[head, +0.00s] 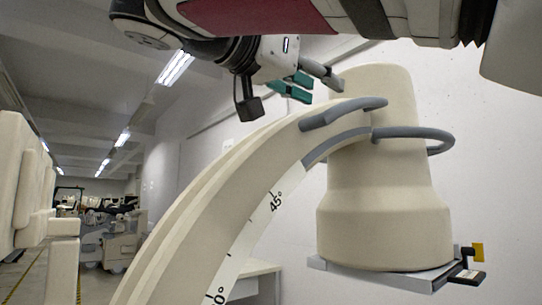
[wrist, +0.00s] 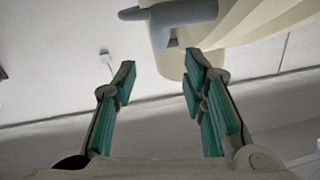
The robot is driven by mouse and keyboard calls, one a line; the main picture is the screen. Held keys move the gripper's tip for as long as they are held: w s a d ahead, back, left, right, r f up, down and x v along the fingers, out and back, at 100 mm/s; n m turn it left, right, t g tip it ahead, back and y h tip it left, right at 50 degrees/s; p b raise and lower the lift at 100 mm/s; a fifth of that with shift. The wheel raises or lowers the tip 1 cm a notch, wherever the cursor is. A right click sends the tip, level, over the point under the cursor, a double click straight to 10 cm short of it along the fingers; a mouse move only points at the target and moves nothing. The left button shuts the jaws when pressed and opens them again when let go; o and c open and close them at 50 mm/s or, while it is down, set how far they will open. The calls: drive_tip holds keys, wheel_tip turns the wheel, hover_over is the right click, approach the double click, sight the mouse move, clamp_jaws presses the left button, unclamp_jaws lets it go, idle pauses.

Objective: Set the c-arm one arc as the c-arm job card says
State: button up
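The c-arm's cream arc (head: 190,210) curves up from the lower left in the head view, with a white angle scale (head: 262,222) marked 45° and 0° along its side. Grey handles (head: 345,112) sit near its upper end, beside the large cream detector drum (head: 385,190). In the wrist view a grey handle (wrist: 180,18) and the cream arc (wrist: 255,22) show at the top. My gripper (head: 303,88) is above the arc's upper end, apart from the handle. In the wrist view its green-padded fingers (wrist: 160,85) are spread with nothing between them. No job card is visible.
A flat grey plate (head: 400,278) with a yellow tab lies under the drum. A white table (head: 258,275) stands behind the arc. Cream padded equipment (head: 25,190) is at the left edge, and more carts (head: 110,235) stand farther back. A white wall closes the right side.

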sight(352, 105)
drive_tip(key=x, duration=1.1)
drive_tip(key=shift+w+d, duration=0.15)
drive_tip(key=shift+w, duration=0.05)
drive_tip(key=shift+c, duration=0.6)
clamp_jaws()
